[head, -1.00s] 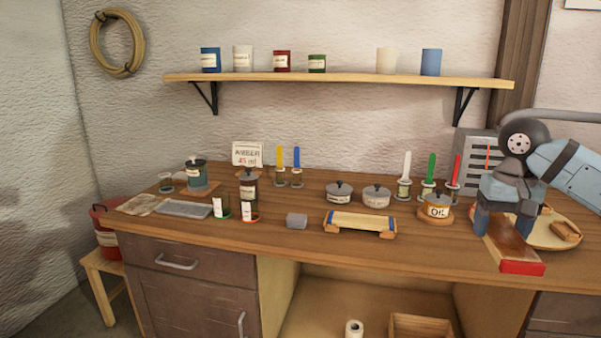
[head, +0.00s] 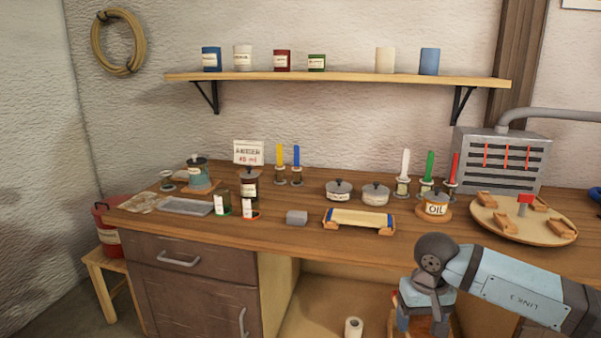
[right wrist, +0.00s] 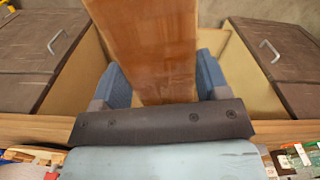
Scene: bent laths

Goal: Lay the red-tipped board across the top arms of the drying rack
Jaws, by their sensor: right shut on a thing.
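My right gripper (head: 424,322) is low at the bottom edge of the head view, in front of the workbench, with its fingertips partly cut off. It is shut on a brown wooden board, which shows large in the right wrist view (right wrist: 150,50), between the two blue fingers (right wrist: 160,82). The board reaches away from the gripper past the top of that view. Its red tip shows in neither view now. I cannot pick out a drying rack with top arms in these frames. My left gripper is not in view.
A round tray (head: 522,235) with wooden blocks and a grey slotted box (head: 500,160) stand right. An open bay lies below the bench.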

